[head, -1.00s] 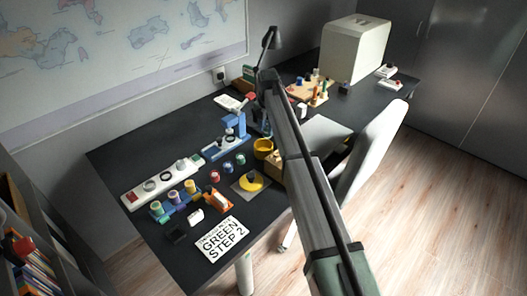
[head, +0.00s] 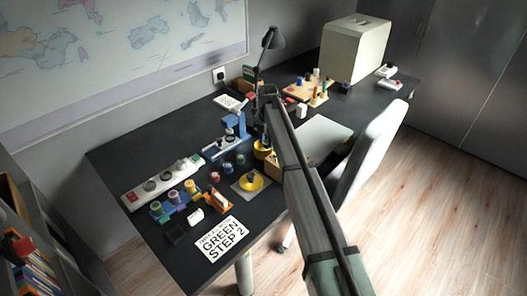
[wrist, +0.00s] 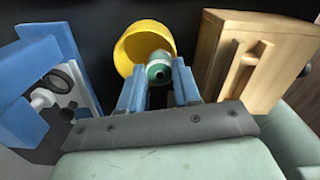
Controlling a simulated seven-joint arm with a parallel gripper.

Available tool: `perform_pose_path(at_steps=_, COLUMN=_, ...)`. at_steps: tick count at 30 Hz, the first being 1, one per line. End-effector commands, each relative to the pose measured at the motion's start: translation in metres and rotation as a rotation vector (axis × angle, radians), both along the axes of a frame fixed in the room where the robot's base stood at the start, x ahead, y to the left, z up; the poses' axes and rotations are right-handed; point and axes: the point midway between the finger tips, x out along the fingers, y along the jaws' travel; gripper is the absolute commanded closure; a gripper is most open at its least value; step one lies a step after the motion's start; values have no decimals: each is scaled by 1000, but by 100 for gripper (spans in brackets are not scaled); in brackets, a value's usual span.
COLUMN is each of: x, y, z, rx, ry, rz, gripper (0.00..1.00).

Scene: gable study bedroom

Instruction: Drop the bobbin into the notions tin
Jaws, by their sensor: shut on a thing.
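The bobbin (wrist: 159,69), green with a pale end, is held between the blue fingertips of my gripper (wrist: 159,82) in the wrist view. Behind and around it in that view is the yellow round tin (wrist: 130,42), its mouth facing the camera. The bobbin overlaps the tin's opening; I cannot tell how far it is inside the rim. In the head view, the yellow tin (head: 261,153) stands on the dark desk, partly hidden by my arm. The held bobbin cannot be made out there.
A wooden box (wrist: 240,60) stands close to the right of the tin, and a blue-and-white device (wrist: 50,75) stands to the left. In the head view, several small spools, a yellow disc on a grey mat (head: 247,190) and a printed card (head: 222,239) lie nearer the front.

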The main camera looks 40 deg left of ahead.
Motion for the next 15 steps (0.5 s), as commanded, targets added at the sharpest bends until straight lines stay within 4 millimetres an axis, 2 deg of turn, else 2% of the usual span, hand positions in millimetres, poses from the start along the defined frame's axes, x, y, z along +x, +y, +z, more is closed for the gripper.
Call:
perform_pose_path(at_steps=9, x=0, y=0, z=-3, rx=1, ry=0, rz=0, gripper=97)
perform_pose_path(at_steps=10, x=0, y=0, z=-3, rx=0, ry=0, rz=0, gripper=65)
perform_pose_path(at_steps=15, x=0, y=0, z=-3, rx=0, ry=0, rz=0, gripper=49)
